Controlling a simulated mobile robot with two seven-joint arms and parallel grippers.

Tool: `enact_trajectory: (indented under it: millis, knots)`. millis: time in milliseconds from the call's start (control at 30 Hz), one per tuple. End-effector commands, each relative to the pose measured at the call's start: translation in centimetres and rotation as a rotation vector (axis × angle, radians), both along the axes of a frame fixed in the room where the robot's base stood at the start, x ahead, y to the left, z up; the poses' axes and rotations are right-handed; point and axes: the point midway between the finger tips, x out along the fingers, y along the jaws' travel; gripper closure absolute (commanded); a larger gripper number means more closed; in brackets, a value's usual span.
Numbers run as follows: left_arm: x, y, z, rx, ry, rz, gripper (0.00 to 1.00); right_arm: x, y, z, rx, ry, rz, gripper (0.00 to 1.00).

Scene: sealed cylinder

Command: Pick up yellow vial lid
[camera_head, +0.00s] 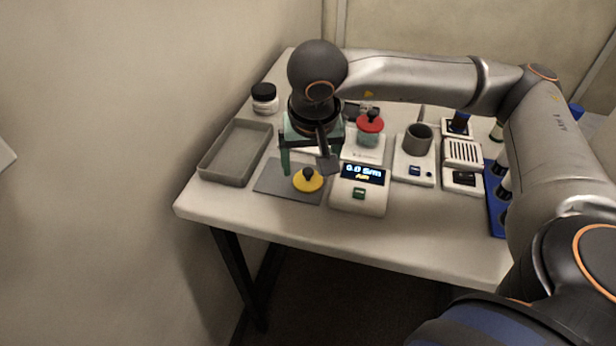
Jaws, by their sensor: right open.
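The yellow vial lid (308,182) has a black knob on top and lies on a flat grey mat (270,179) near the table's front left. My right gripper (307,168) comes in from the right and points down over the mat. Its jaws are open, with one finger to the left of the lid and the other up and right of it. I cannot tell whether either finger touches the lid. My left gripper is not in view.
A grey tray (236,180) stands left of the mat. A scale with a lit display (360,189) stands just right of the lid. Behind are a red-lidded jar (369,127), a grey cup device (415,160) and a black-capped white jar (264,98). A blue rack (495,215) is right.

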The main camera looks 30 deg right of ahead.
Motion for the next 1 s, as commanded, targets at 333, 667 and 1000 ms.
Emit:
enact_trajectory:
  millis: [333,667,1000]
  knots:
    - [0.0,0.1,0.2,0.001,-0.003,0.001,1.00,0.8,-0.4,-3.4,0.000,0.001,-0.002,0.16]
    - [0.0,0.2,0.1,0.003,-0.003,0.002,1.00,0.8,-0.4,-3.3,0.000,0.001,-0.001,0.35]
    - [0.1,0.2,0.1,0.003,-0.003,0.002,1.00,0.8,-0.4,-3.3,0.001,0.001,-0.001,0.73]
